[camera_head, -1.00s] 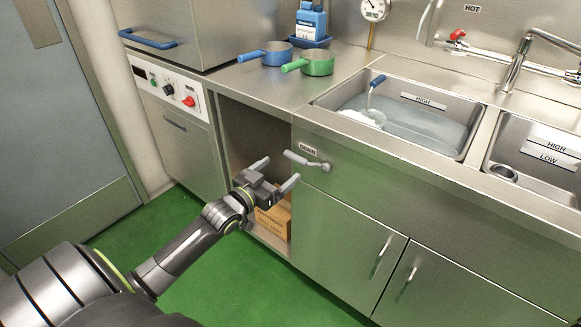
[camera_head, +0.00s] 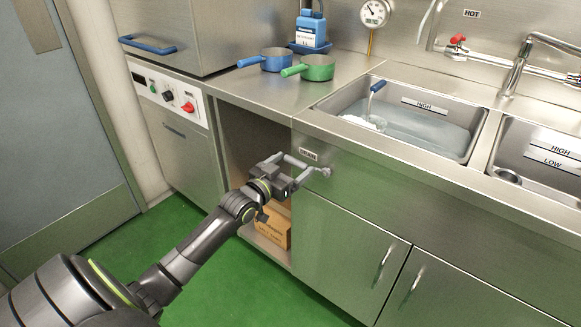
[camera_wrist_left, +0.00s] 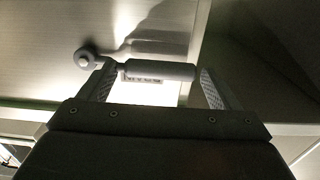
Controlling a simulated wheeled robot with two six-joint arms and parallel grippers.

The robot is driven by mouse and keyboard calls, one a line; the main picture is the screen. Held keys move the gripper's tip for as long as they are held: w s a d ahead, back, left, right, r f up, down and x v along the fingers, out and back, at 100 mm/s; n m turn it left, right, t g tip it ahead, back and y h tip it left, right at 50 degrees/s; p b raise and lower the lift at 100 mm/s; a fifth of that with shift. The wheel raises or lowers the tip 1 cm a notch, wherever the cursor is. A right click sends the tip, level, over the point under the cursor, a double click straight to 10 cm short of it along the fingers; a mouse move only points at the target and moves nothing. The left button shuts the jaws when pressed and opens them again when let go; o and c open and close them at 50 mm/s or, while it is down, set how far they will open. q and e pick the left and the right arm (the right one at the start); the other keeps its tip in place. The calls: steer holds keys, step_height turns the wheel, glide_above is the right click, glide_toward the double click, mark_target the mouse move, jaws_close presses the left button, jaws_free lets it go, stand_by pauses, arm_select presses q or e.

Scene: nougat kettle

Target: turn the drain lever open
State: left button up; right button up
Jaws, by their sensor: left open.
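The drain lever (camera_head: 297,161) is a grey handle on the cabinet front under the counter. It extends left from its round pivot (camera_head: 326,171), below a small drain label. My left gripper (camera_head: 292,167) is open at the lever, its fingers pointing at the panel. In the left wrist view the lever's grip (camera_wrist_left: 160,70) lies crosswise in the gap between the two open fingers (camera_wrist_left: 157,85), with the pivot (camera_wrist_left: 86,58) beyond the left finger. I cannot tell whether either finger touches it. My right gripper is not in view.
An open cabinet bay with a cardboard box (camera_head: 271,228) is below and left of the lever. Cabinet doors with handles (camera_head: 382,262) are below right. Blue (camera_head: 276,60) and green (camera_head: 317,68) pans stand on the counter, left of the sink (camera_head: 420,120). The green floor is clear.

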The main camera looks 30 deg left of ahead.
arm_select(q)
steer(key=c, duration=1.4)
steer(key=shift+r, duration=0.1)
